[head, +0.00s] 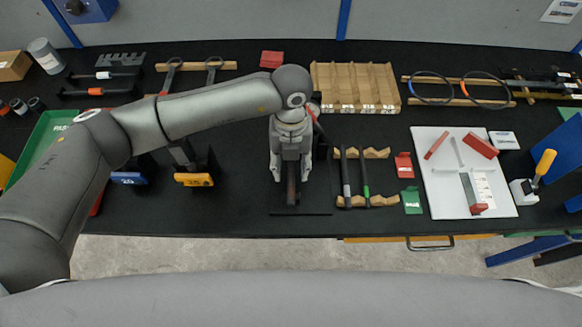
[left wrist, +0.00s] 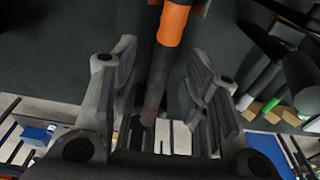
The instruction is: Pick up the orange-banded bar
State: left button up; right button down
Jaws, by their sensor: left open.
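My left gripper (head: 291,176) is over the middle of the black table, fingers pointing down to the near edge. It is open, with a dark bar-like piece (head: 292,190) between its fingers. In the left wrist view, a dark bar with an orange band (left wrist: 172,26) lies between the spread fingers of the left gripper (left wrist: 155,85), with gaps on both sides. The arm and gripper hide most of this spot in the head view. Another dark bar with an orange band (head: 95,91) lies at the far left of the table. My right gripper is not in view.
A wooden rack (head: 378,202) with a white-banded and a green-banded bar stands just right of the left gripper. A white board (head: 440,190) with blocks is further right. A yellow-fronted holder (head: 194,180) is at the left. A wooden slotted tray (head: 355,85) is behind.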

pick_arm(q)
grip_shut()
jog(key=shift+r, duration=0.15)
